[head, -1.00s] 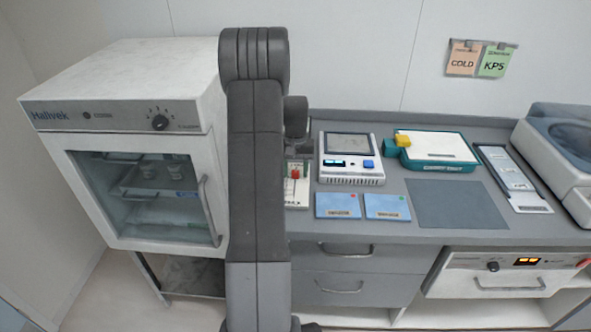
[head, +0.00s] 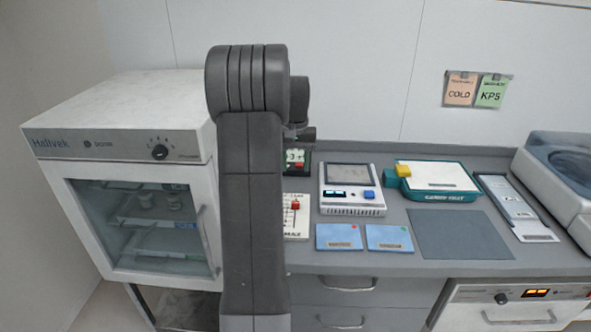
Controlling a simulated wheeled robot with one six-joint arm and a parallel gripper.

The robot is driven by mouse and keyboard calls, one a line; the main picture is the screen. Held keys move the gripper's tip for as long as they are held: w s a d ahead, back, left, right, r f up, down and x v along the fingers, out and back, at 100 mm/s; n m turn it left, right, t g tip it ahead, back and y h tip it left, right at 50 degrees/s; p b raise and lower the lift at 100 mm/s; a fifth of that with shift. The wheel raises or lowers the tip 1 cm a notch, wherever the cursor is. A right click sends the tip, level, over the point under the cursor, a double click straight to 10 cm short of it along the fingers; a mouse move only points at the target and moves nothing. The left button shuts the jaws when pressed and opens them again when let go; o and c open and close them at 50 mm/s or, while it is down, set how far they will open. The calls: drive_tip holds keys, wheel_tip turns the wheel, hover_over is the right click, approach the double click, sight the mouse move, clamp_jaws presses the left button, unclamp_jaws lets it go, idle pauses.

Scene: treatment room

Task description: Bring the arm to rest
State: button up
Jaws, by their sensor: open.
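My arm stands upright in the head view, left of the middle, with its rounded elbow at the top. A small part of my gripper (head: 302,134) shows at the right side of the arm, above the back of the counter. Its fingers are mostly hidden behind the arm, and I see nothing held in it. It is above a dark device with a lit green display (head: 297,160) and a white box with a red slider (head: 296,218), both partly covered by the arm.
A white glass-door cabinet (head: 120,118) stands left of the arm. The grey counter holds a white meter (head: 351,197), two blue cards (head: 339,237), a teal-edged tray (head: 440,195), a dark mat (head: 458,235), a slotted strip (head: 515,207) and a large machine (head: 557,180).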

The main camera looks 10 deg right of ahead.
sight(295, 204)
wheel_tip(295, 204, down, 14)
drive_tip(key=shift+r+p, duration=0.1)
drive_tip(key=shift+p, duration=0.65)
drive_tip(key=shift+s+a, duration=0.1)
drive_tip(key=shift+s, duration=0.15)
drive_tip(key=s, duration=0.2)
drive_tip(key=shift+s+a, duration=0.3)
drive_tip(key=shift+a, duration=0.05)
drive_tip(key=shift+w, duration=0.15)
